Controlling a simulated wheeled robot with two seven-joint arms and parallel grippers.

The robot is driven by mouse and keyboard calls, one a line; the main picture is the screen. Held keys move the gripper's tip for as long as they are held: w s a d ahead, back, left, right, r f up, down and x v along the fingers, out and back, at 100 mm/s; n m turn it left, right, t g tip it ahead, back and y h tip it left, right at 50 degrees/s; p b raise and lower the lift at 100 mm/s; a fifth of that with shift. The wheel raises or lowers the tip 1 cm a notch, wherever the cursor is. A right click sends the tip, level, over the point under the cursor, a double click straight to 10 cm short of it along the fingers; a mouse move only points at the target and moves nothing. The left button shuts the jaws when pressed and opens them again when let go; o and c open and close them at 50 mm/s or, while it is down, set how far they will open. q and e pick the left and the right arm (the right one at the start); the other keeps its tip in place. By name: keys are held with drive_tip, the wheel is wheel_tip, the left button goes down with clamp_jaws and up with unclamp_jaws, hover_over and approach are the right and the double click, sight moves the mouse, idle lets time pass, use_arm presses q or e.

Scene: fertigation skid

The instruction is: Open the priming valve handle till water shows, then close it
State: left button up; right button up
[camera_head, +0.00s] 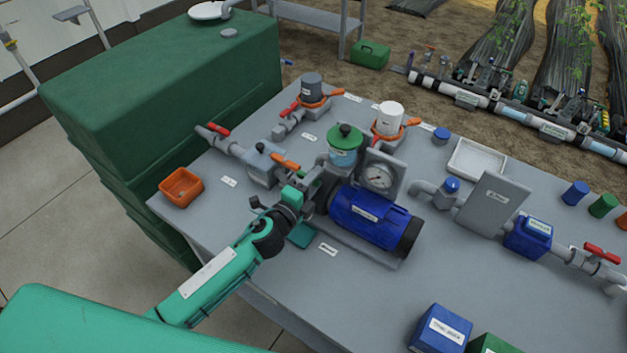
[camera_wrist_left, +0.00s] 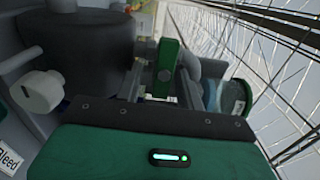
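My left gripper (camera_head: 297,199) reaches in from the left over the bench, beside the blue pump (camera_head: 368,218). In the left wrist view its two grey fingers (camera_wrist_left: 163,78) stand apart, one on each side of an upright green handle (camera_wrist_left: 167,62). A narrow gap seems to show on the handle's left; contact on the right is unclear. In the head view the gripper and pipework largely hide this handle. The clear strainer bowl with a green lid (camera_head: 344,139) holds bluish liquid; a clear bowl also shows in the wrist view (camera_wrist_left: 234,98). My right gripper is out of view.
A pressure gauge (camera_head: 379,177) stands behind the pump. Red-handled valves (camera_head: 216,130) and an orange lever (camera_head: 285,161) are near the gripper. An orange tray (camera_head: 181,187) sits at the bench's left edge. The bench front is clear left of the blue box (camera_head: 441,328).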

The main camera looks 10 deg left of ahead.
use_arm(q)
drive_tip(key=b+v, duration=0.3)
drive_tip(key=v, duration=1.1)
drive_tip(key=shift+b, duration=0.4)
drive_tip(key=shift+w, duration=0.1)
